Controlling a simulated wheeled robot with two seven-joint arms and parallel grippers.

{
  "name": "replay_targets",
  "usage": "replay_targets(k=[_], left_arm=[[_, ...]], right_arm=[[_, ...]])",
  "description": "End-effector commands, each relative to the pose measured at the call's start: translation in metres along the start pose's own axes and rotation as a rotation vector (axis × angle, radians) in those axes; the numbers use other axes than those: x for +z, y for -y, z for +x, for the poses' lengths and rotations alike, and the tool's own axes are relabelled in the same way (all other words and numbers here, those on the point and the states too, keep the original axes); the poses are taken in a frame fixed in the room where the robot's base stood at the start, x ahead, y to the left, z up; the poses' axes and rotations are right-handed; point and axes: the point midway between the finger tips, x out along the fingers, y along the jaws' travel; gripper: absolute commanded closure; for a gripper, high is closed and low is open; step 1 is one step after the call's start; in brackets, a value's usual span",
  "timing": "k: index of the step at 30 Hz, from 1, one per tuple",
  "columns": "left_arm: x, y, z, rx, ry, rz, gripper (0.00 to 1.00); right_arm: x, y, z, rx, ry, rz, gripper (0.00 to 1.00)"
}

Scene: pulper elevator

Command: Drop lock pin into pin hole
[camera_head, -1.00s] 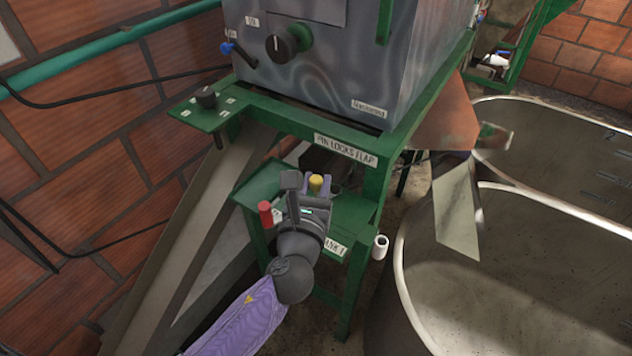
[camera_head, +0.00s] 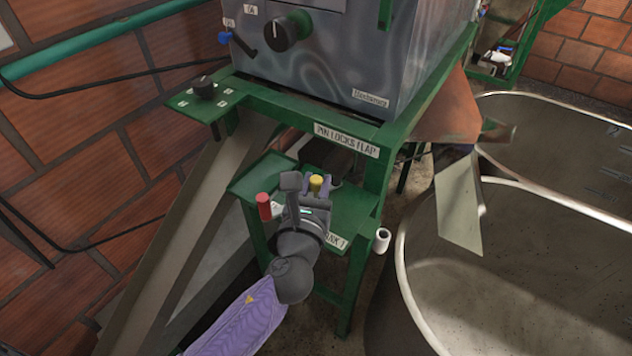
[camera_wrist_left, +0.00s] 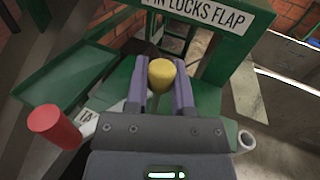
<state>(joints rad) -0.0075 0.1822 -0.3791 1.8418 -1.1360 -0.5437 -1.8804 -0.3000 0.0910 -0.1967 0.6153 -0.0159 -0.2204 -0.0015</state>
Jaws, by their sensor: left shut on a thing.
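The lock pin, with a yellow knob (camera_head: 317,184), is between the fingers of my left gripper (camera_head: 314,190), above the green lower shelf. In the left wrist view the yellow knob (camera_wrist_left: 161,75) sits between the two purple fingers (camera_wrist_left: 161,90), with a thin shaft below it. The gripper is shut on the pin. The pin's lower end and the pin hole cannot be made out. A plate reading "PIN LOCKS FLAP" (camera_head: 346,140) is on the green frame just beyond the gripper. My right gripper is not in view.
A red handle (camera_head: 264,206) stands left of the gripper, and a white pipe end (camera_head: 382,240) sticks out at the right. The green frame (camera_head: 375,190) carries a metal machine box (camera_head: 340,60). A large metal tank (camera_head: 408,285) is at the right.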

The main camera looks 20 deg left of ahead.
Motion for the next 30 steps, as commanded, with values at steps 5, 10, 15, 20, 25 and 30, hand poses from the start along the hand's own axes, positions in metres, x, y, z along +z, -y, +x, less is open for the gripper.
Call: replay_targets(k=[5, 10, 15, 20, 25, 30], left_arm=[[-0.006, 0.000, 0.000, 0.000, -0.001, 0.000, 1.00], [-0.010, 0.000, 0.000, 0.000, -0.001, 0.001, 1.00], [-0.014, 0.000, 0.000, 0.000, 0.000, 0.001, 1.00], [-0.018, 0.000, 0.000, 0.000, 0.000, 0.002, 1.00], [-0.022, 0.000, 0.000, 0.000, 0.000, 0.001, 1.00], [-0.027, 0.000, 0.000, 0.000, 0.000, 0.001, 1.00]], right_arm=[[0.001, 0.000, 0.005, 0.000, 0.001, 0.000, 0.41], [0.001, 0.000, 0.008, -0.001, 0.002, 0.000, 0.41], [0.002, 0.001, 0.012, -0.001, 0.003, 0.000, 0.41], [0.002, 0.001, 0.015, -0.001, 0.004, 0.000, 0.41], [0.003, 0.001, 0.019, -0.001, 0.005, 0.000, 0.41], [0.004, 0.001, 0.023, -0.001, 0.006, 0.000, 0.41]])
